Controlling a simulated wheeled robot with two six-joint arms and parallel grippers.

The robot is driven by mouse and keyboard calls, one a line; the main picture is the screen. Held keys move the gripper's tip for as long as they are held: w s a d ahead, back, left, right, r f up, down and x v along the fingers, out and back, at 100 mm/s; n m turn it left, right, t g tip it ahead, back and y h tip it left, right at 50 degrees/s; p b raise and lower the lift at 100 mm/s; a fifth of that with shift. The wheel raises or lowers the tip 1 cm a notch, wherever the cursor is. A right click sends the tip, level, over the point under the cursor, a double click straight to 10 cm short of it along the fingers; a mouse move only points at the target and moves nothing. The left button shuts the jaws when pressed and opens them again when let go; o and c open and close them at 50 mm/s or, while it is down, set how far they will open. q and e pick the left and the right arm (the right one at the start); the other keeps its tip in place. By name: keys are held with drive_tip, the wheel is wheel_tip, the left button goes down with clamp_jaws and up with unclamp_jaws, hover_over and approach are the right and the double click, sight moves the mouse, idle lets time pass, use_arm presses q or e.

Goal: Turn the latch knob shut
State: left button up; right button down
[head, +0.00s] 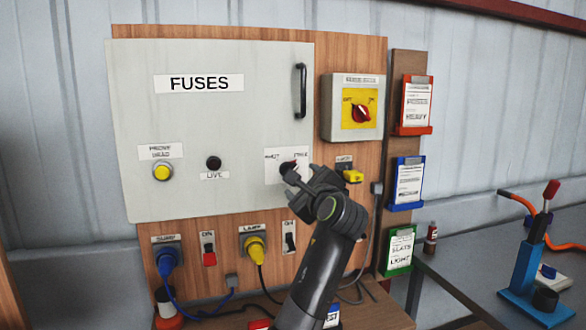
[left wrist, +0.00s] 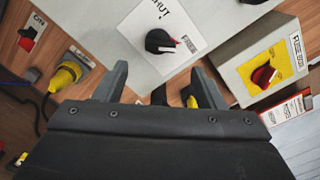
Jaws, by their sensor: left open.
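The latch knob (left wrist: 160,41) is a round black knob on a white label plate at the lower right of the fuse cabinet door. The label reads "SHUT" and "FREE". In the left wrist view, the knob's light and red pointer mark faces toward "FREE". My left gripper (left wrist: 160,84) is open, with the knob ahead of the gap between its fingers and nothing held. In the head view the left gripper (head: 297,180) is just in front of the knob (head: 287,167) and partly covers it. I cannot see contact. My right gripper is in neither view.
The grey fuse cabinet door (head: 215,120) has a black handle (head: 300,90). A box with a red rotary switch (head: 362,113) is right of the knob. A yellow plug (head: 352,175) sits close to the right of my gripper. Plugs and switches line the panel below.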

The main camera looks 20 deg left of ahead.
sight(284, 168)
use_arm(q)
drive_tip(key=p+x, duration=0.2)
drive_tip(key=x, duration=0.6)
drive_tip(key=shift+w, duration=0.15)
drive_tip(key=shift+a, duration=0.15)
drive_tip(key=shift+c, duration=0.4)
drive_tip(key=c, duration=0.9)
drive_tip(key=shift+o, duration=0.2)
drive_tip(key=shift+n, duration=0.4)
drive_tip(key=n+b, duration=0.3)
drive_tip(key=n, duration=0.5)
drive_tip(key=n+b, duration=0.2)
drive_tip(key=n, duration=0.7)
drive_tip(key=shift+a+r+b, duration=0.2)
drive_tip(key=shift+b, duration=0.2)
